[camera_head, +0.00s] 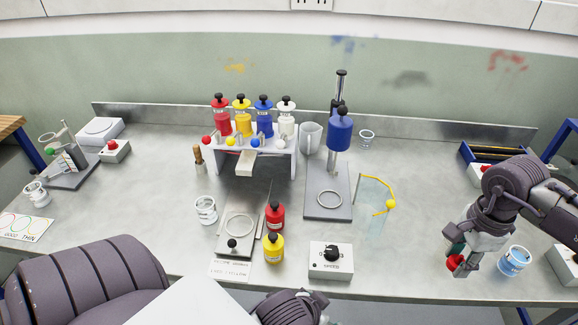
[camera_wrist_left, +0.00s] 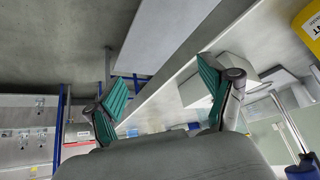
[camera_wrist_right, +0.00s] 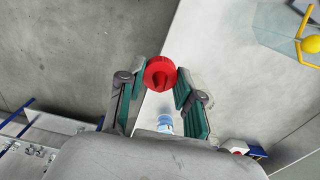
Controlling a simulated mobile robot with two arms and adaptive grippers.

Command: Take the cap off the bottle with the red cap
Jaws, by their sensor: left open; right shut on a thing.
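My right gripper (camera_head: 461,254) is at the right of the bench, near its front edge. It is shut on a small round red piece (camera_head: 455,262), which looks like a red cap. In the right wrist view the red piece (camera_wrist_right: 160,73) sits between the fingertips (camera_wrist_right: 157,80). Whether a bottle is under it cannot be told. A red bottle (camera_head: 274,217) with a dark top stands at the front middle, just behind a yellow bottle (camera_head: 273,248). My left gripper (camera_wrist_left: 160,88) is open and empty; its fingers are not clear in the head view.
A blue-marked clear cup (camera_head: 514,261) stands right of my right gripper. A rack (camera_head: 290,142) with several coloured bottles is at the back. A stand with a blue head (camera_head: 340,133), a dial box (camera_head: 331,261) and a clear sheet (camera_head: 372,215) stand on the bench.

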